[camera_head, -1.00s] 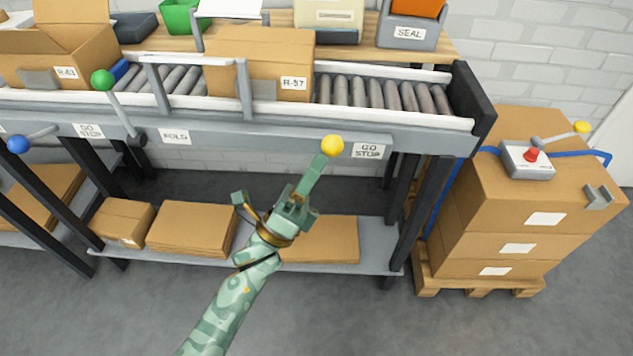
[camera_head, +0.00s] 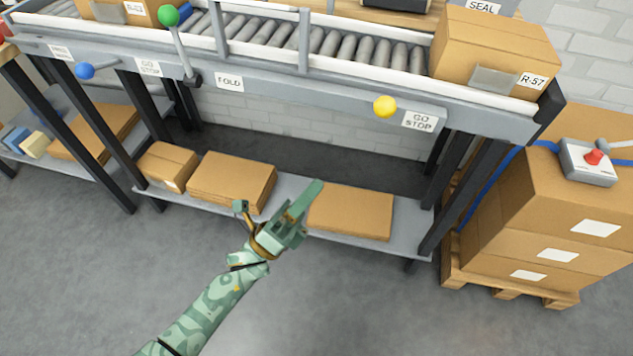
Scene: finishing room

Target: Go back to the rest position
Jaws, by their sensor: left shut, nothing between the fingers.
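My left gripper (camera_head: 304,203) is shut and empty. It is in front of the lower shelf of the conveyor bench, below and to the left of the yellow lever knob (camera_head: 385,106), and apart from it. My left arm comes in from the bottom left. The box marked R-57 (camera_head: 462,55) stands at the right end of the roller conveyor (camera_head: 345,45). My right gripper is not in view.
Flat cartons (camera_head: 350,212) lie on the lower shelf (camera_head: 412,225). A green-knobbed lever (camera_head: 169,15) and a blue-knobbed one (camera_head: 86,71) stick out at the left. Stacked boxes on a pallet (camera_head: 455,280) carry a red-button control box (camera_head: 588,165). The grey floor (camera_head: 350,310) in front is clear.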

